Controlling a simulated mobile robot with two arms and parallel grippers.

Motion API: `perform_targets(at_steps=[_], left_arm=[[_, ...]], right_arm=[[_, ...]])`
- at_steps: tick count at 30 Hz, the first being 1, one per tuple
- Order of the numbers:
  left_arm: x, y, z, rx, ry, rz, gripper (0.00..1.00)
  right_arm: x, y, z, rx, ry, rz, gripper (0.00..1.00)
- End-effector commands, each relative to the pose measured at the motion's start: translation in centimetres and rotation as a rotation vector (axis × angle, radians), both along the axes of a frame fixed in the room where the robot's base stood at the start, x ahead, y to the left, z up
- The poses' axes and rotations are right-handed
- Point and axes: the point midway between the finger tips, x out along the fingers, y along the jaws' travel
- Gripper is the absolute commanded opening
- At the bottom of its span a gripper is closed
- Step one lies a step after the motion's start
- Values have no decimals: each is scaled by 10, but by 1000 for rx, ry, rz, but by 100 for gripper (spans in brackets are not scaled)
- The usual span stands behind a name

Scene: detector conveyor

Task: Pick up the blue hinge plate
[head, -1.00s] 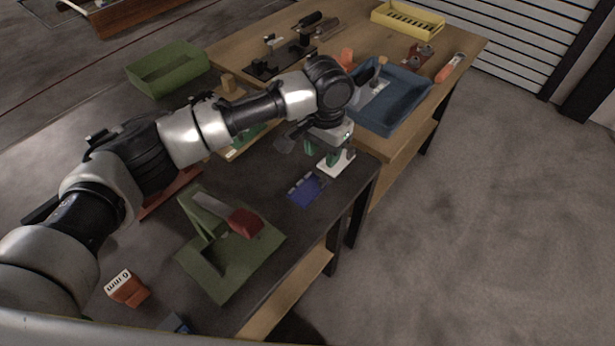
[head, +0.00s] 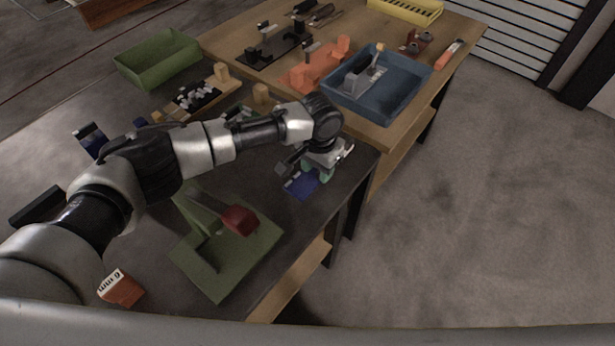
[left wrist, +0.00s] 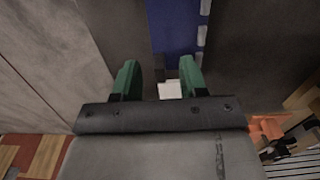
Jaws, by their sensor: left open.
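The blue hinge plate (head: 298,187) lies flat on the dark table top near its right-hand edge. In the left wrist view the plate (left wrist: 172,27) shows at the top centre, with pale hinge knuckles along its right side. My left gripper (head: 317,172) is over the plate's far end in the head view and hides part of it. In the left wrist view its green fingers (left wrist: 158,78) are apart, with the plate just ahead of them. Whether they touch it I cannot tell. My right gripper is not in view.
A white piece (head: 346,151) is partly hidden behind my left gripper. A green stand with a red-ended lever (head: 222,262) is nearer me. A blue tray (head: 400,112) and an orange fixture (head: 305,76) sit on the wooden table. A green bin (head: 155,64) stands far left.

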Motion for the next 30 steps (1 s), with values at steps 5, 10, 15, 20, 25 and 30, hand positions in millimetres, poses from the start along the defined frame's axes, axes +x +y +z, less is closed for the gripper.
perform_targets(at_steps=[5,10,15,20,25,30], left_arm=[[0,0,-18,1,1,1,43],[0,0,-20,-1,-1,1,43],[0,0,-20,0,0,1,29],[0,0,-20,0,0,1,4],[0,0,-19,-1,-1,1,0],[0,0,-19,-1,-1,1,0]], right_arm=[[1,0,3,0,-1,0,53],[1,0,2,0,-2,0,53],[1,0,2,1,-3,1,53],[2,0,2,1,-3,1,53],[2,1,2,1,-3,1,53],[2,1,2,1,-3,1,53]])
